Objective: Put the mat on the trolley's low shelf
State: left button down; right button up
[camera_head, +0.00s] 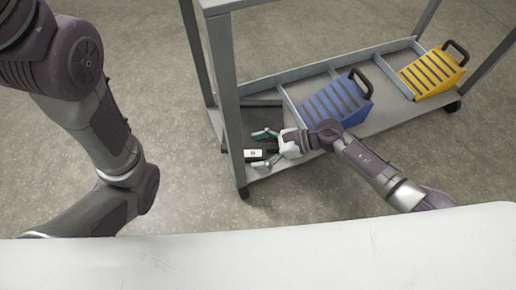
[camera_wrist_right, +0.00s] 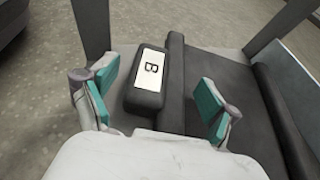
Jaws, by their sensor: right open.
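The dark mat (camera_head: 264,122) lies in the left end bay of the trolley's low shelf (camera_head: 380,123). It also shows in the right wrist view (camera_wrist_right: 190,95). A black block with a white label marked B (camera_wrist_right: 145,95) sits at the mat's near edge; I cannot tell whether it is joined to the mat. My right gripper (camera_head: 260,149) is open over this end of the shelf. In the right wrist view its teal fingers (camera_wrist_right: 160,90) stand on either side of the block, with nothing gripped. My left gripper is out of view.
A blue ribbed case (camera_head: 336,101) stands in the middle bay and a yellow one (camera_head: 432,73) in the right bay, both with dark handles. Low dividers separate the bays. A grey trolley post (camera_head: 226,95) rises close to my right gripper. The floor left of the trolley is clear.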

jog(key=shift+d+r, duration=0.2)
jog(key=shift+d, duration=0.05)
jog(key=p+v, duration=0.4)
jog(key=v, duration=0.6)
jog(key=shift+d+r, duration=0.2)
jog(key=shift+s+d+p, duration=0.1)
jog(key=shift+d+p, duration=0.2)
jog(key=shift+p, duration=0.05)
jog(key=shift+d+r, duration=0.1)
jog(key=shift+d, duration=0.05)
